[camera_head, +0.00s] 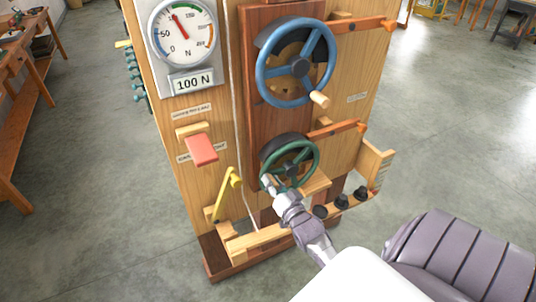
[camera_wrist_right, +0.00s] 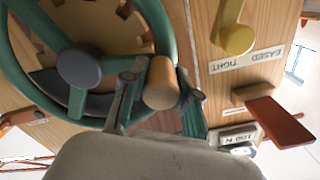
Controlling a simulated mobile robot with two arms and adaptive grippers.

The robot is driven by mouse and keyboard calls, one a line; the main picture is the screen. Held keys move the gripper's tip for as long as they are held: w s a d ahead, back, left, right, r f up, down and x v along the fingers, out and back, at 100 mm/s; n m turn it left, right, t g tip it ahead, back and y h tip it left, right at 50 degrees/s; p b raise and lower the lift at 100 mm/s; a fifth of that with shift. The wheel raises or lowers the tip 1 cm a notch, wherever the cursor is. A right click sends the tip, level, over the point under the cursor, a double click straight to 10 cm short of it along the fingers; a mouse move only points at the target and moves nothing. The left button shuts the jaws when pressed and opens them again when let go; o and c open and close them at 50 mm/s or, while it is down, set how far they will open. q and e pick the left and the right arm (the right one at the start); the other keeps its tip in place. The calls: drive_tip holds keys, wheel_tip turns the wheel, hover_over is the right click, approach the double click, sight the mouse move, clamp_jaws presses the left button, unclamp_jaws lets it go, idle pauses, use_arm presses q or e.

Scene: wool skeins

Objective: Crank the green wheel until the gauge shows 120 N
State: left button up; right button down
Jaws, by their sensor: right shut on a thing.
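The green wheel (camera_head: 311,172) stands low on the wooden panel. It fills the left of the right wrist view (camera_wrist_right: 158,18), with its dark hub (camera_wrist_right: 82,66). My right gripper (camera_head: 268,183) is at the wheel's lower left rim. In the wrist view its fingers lie on both sides of the wheel's wooden handle (camera_wrist_right: 160,80) and are shut on it. The round gauge (camera_head: 182,32) at the panel's upper left has a red needle pointing up and slightly left. The display (camera_head: 194,82) below it reads 100 N. My left gripper is out of view.
A larger blue wheel (camera_head: 270,72) with a pale handle is above the green one. A red paddle (camera_head: 202,150) and a yellow lever (camera_head: 226,194) are to the left. Dark knobs (camera_head: 341,201) sit on a ledge at the lower right. Grey floor surrounds the stand.

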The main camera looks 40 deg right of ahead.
drive_tip(key=shift+d+r+m+p, duration=0.25)
drive_tip(key=shift+r+m, duration=0.25)
drive_tip(key=shift+r, duration=0.3)
drive_tip(key=shift+d+r+m+p, duration=0.2)
drive_tip(key=shift+r+m+p, duration=0.3)
drive_tip(key=shift+m, duration=0.2)
drive_tip(key=shift+s+d+r+m+p, duration=0.1)
drive_tip(key=shift+d+r+m+p, duration=0.15)
drive_tip(key=shift+m, duration=0.25)
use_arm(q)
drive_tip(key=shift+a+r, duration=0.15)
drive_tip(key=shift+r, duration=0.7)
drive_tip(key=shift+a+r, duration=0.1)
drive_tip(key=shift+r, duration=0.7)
use_arm(e)
drive_tip(key=shift+d+r+m, duration=0.2)
drive_tip(key=shift+r+m, duration=0.15)
drive_tip(key=shift+m, duration=0.15)
drive_tip(key=c, duration=0.9)
unclamp_jaws()
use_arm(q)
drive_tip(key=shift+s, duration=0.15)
use_arm(e)
drive_tip(key=shift+o, duration=0.2)
drive_tip(key=shift+s+f, duration=0.1)
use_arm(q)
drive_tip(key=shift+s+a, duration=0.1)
